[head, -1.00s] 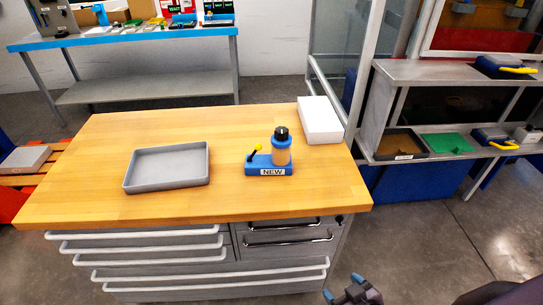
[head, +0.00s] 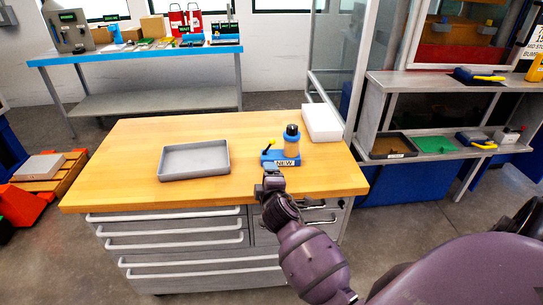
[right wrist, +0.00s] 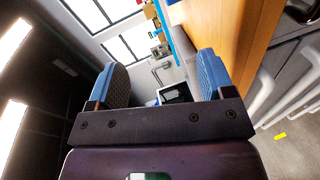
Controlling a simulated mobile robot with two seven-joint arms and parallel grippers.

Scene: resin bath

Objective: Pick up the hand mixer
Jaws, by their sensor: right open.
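A blue unit with a black-topped, tan-and-blue cylinder (head: 292,145), a yellow-tipped lever and a "NEW" label stands on the wooden table. It looks most like the hand mixer, but I cannot be sure. My right gripper (head: 270,181) is over the table's front edge, in front of the unit and slightly left of it in the picture. In the right wrist view my right gripper (right wrist: 164,78) has its two blue fingers wide apart with nothing held between them. The unit is not recognisable in that view. My left gripper is not in view.
The wooden table (head: 120,165) has drawers below. A grey tray (head: 196,175) lies left of the unit and a white box (head: 322,123) stands behind it on the right. Bare wood lies between tray and unit. A shelf rack (head: 378,112) stands at right.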

